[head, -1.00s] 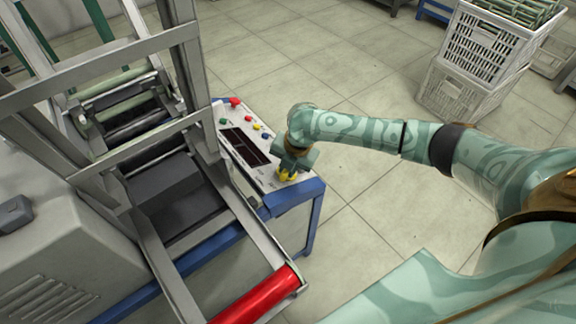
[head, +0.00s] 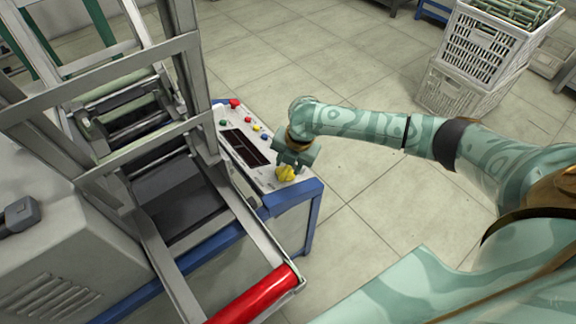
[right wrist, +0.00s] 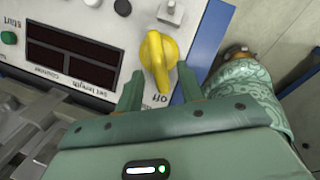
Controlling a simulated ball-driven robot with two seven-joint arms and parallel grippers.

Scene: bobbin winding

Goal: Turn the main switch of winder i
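The main switch is a yellow rotary knob (head: 286,173) at the near end of the winder's control panel (head: 262,178). In the right wrist view the knob (right wrist: 157,58) has a raised grip running roughly up and down, its lower end near the printed word "off". My right gripper (head: 293,160) is right at the knob. In the right wrist view the right gripper's two fingers (right wrist: 159,76) are apart, one on each side of the knob's lower part, with gaps visible. My left gripper is out of view.
The panel also carries a red button (head: 234,103), small coloured buttons and a dark display (head: 245,147). A metal frame with a red roller (head: 258,297) stands left of the panel. White crates (head: 487,45) stand at the back right. The floor between is clear.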

